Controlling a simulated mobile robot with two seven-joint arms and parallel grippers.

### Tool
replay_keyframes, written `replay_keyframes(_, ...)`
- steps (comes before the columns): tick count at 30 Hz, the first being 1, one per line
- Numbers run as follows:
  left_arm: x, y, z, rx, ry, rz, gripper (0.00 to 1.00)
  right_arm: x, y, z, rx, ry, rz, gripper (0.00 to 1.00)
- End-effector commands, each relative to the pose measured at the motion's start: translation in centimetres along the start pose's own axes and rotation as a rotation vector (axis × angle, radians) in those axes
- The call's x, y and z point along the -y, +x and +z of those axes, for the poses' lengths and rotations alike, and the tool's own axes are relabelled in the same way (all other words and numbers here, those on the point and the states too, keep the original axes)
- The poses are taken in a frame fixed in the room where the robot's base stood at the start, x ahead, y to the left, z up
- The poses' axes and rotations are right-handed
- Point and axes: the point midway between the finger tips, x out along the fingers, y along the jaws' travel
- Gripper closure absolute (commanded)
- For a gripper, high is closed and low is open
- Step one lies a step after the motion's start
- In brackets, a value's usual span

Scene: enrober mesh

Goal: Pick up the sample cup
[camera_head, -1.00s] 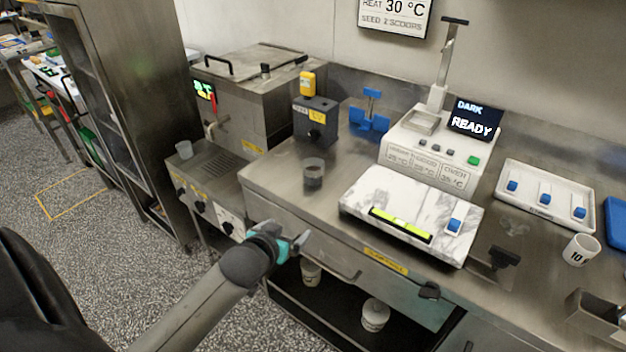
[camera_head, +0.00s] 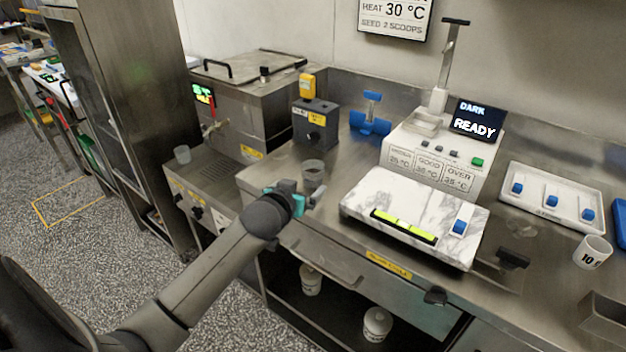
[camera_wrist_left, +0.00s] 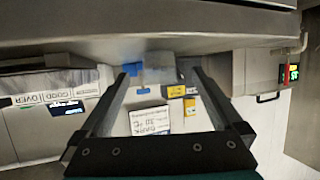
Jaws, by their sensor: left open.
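A small clear cup (camera_head: 313,171), which looks like the sample cup, stands upright near the left end of the steel counter. My left gripper (camera_head: 302,196) is open at the counter's front edge, just in front of the cup. In the left wrist view a pale translucent shape (camera_wrist_left: 158,70), likely that cup, shows between the two spread fingers. I cannot tell whether the fingers are around it or short of it. A second clear cup (camera_head: 182,155) stands on the lower machine at the left. My right gripper is not in view.
A white marble slab (camera_head: 385,202) lies right of the cup. A dark grey box (camera_head: 316,127) and a blue holder (camera_head: 370,122) stand behind it. The READY machine (camera_head: 430,158), a white tray (camera_head: 575,215) and a white mug (camera_head: 592,252) are further right.

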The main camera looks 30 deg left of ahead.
Motion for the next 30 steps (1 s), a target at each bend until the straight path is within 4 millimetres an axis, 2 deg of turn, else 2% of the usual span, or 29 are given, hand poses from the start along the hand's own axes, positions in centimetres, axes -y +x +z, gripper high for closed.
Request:
replay_keyframes(8, 0.0, 1.5, 0.0, -0.001, 0.0, 0.0, 0.0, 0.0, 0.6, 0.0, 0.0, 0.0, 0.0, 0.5)
replay_keyframes(18, -0.2, 5.4, 0.1, -0.001, 0.0, 0.0, 0.0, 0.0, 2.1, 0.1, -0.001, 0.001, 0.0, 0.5)
replay_keyframes(29, -0.2, 5.9, 0.0, 0.0, 0.0, 0.0, 0.0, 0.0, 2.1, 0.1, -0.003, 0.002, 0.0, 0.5)
replay_keyframes(30, -0.2, 5.9, 0.0, 0.0, 0.0, 0.0, 0.05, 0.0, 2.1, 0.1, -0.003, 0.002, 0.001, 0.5)
